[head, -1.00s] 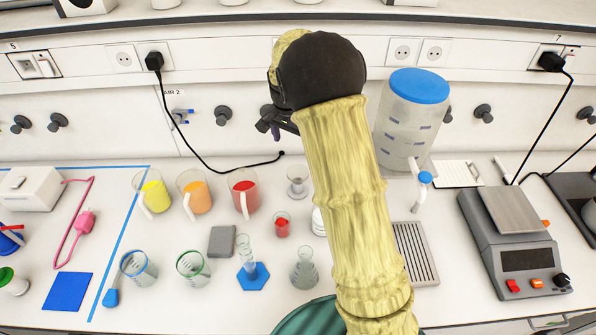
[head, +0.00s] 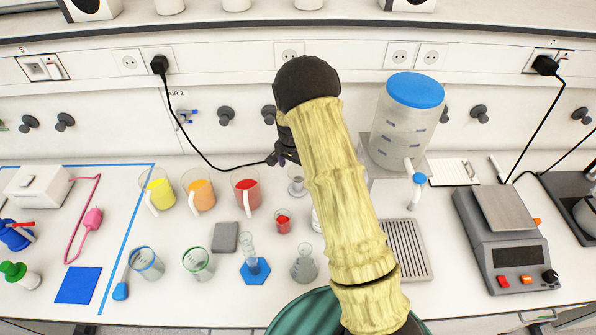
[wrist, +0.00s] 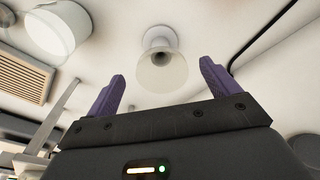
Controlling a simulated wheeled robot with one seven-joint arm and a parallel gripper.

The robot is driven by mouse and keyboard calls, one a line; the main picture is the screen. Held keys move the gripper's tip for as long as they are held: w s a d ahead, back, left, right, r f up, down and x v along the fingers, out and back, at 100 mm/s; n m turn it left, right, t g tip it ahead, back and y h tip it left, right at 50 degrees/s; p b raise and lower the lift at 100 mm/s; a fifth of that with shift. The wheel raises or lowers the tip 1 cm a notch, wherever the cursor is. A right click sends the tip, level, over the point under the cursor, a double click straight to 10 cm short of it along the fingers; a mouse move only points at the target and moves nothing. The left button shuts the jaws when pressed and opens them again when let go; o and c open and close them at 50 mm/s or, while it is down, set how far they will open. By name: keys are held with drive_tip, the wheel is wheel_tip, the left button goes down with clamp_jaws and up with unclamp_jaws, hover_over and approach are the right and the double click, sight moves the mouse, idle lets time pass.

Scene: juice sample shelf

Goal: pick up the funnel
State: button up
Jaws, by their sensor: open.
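The funnel (head: 296,185) is a clear, cup-like piece standing on the bench, partly hidden behind my arm in the head view. In the wrist view the funnel (wrist: 159,66) shows ahead of my gripper, between the lines of the two fingers and apart from them. My gripper (head: 282,157) is just above and left of the funnel in the head view. Its purple fingers (wrist: 160,84) are spread open with nothing between them.
A red-filled beaker (head: 245,190) stands left of the funnel, and a small red cup (head: 283,221) stands in front. A large blue-lidded container (head: 402,130) stands to the right. A black cable (head: 215,166) hangs behind. A flask (head: 304,264) is nearer the front.

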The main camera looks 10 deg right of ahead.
drive_tip(key=shift+f, duration=0.15)
drive_tip(key=shift+w+d+f+p, duration=0.2)
drive_tip(key=shift+f+p, duration=0.35)
drive_tip(key=shift+f, duration=0.25)
drive_tip(key=shift+w+d+f+p, duration=0.2)
drive_tip(key=shift+f+p, duration=0.3)
drive_tip(key=shift+f, duration=0.3)
drive_tip(key=shift+w+d+f+p, duration=0.1)
drive_tip(key=shift+w+f+p, duration=0.1)
drive_tip(key=shift+f+p, duration=0.5)
drive_tip(key=shift+f, duration=0.1)
drive_tip(key=c, duration=1.1)
